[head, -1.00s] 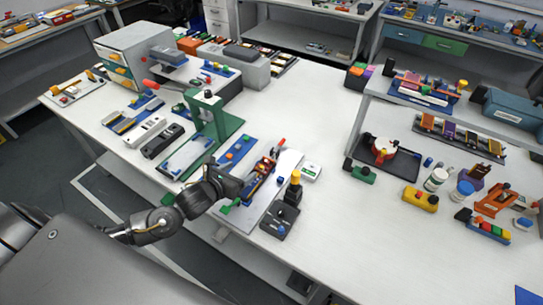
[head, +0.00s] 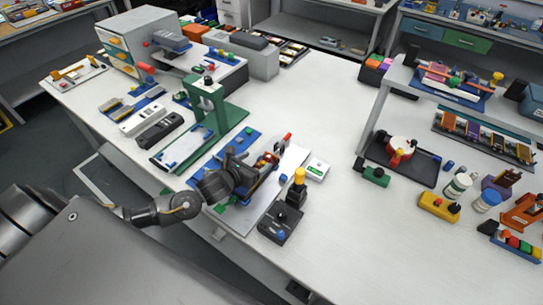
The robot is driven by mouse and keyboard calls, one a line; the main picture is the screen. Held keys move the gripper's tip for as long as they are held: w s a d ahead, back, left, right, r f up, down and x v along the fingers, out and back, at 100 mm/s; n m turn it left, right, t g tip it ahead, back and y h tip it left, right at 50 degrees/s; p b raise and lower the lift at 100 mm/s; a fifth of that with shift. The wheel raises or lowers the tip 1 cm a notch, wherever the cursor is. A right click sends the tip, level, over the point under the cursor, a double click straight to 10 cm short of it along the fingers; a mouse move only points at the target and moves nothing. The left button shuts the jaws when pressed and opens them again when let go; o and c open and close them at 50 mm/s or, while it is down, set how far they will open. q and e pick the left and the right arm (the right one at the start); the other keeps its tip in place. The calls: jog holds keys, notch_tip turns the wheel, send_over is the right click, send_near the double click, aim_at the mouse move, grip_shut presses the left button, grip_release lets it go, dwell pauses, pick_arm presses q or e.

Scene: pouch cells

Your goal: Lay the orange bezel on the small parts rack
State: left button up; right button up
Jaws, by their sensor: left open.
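My left gripper (head: 240,168) is open over the left workbench. It is close beside a dark tray of small red and yellow parts (head: 266,164), and I cannot tell if they touch. An orange frame-like piece (head: 522,213) at the right edge, partly cut off, may be the bezel. A long rack of coloured upright pieces (head: 482,135) stands below the raised shelf on the right; it may be the small parts rack, but I cannot be sure. My right gripper is not in view.
A green press stand (head: 208,100) rises behind my left gripper. A black block with a yellow knob (head: 297,190) and a white box (head: 317,168) stand to its right. White jars (head: 458,186) and a yellow block (head: 438,206) stand further right. The middle of the table is clear.

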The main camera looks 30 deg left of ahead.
aim_at(269, 156)
pick_arm(q)
jog(key=shift+x, duration=1.05)
jog(key=shift+w+d+p, duration=0.2)
jog(key=shift+w+p, duration=0.05)
jog(key=shift+p, duration=0.15)
jog(key=x, duration=0.1)
jog(key=p+x, duration=0.1)
jog(key=x, duration=0.1)
jog(key=shift+w+d+f, duration=0.2)
jog(key=shift+w+d, duration=0.05)
jog(key=shift+d, duration=0.05)
jog(key=shift+w+f, duration=0.2)
jog(key=shift+w, duration=0.2)
jog(key=c, duration=1)
